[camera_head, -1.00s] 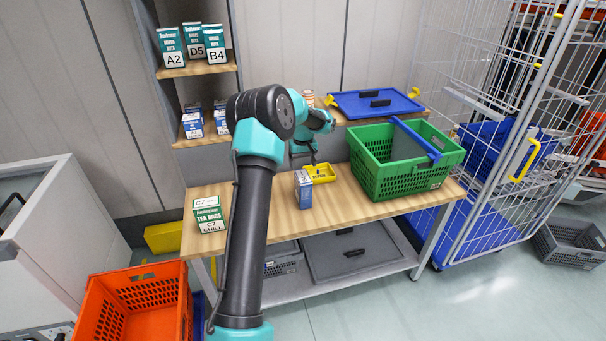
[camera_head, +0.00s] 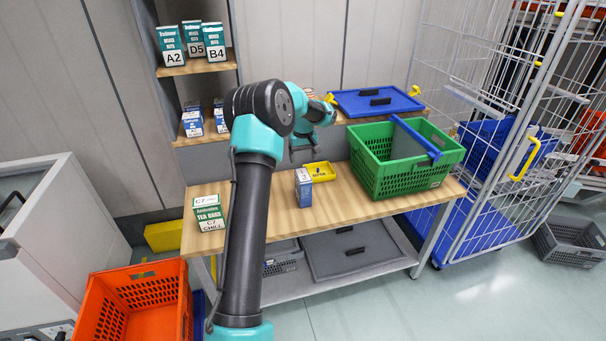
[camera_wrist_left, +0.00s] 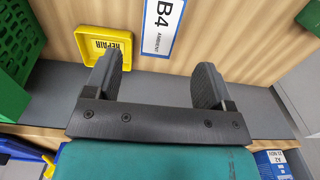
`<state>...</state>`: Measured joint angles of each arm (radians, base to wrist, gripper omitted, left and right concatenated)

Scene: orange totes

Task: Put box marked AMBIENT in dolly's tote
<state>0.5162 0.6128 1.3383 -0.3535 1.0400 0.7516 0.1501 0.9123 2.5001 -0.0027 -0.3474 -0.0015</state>
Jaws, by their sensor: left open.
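A small blue and white box (camera_head: 303,188) stands on the wooden bench. In the left wrist view its white label (camera_wrist_left: 163,25) reads B4 AMBIENT. My left gripper (camera_head: 302,152) is open and empty above and behind this box. In the wrist view its two fingers (camera_wrist_left: 158,85) are spread, with the label beyond them and nothing between them. An orange tote (camera_head: 140,305) stands low at the front left, empty as far as I see. Blue shows at its right side; I cannot tell whether that is a dolly. My right gripper is not in view.
A yellow REPAIR tray (camera_head: 320,171) sits beside the box. A green crate (camera_head: 395,181) stands at the bench's right. A green tea box marked C7 CHILL (camera_head: 209,213) stands at the left end. Shelves with boxes (camera_head: 197,69) rise behind. A wire cage (camera_head: 500,150) stands right.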

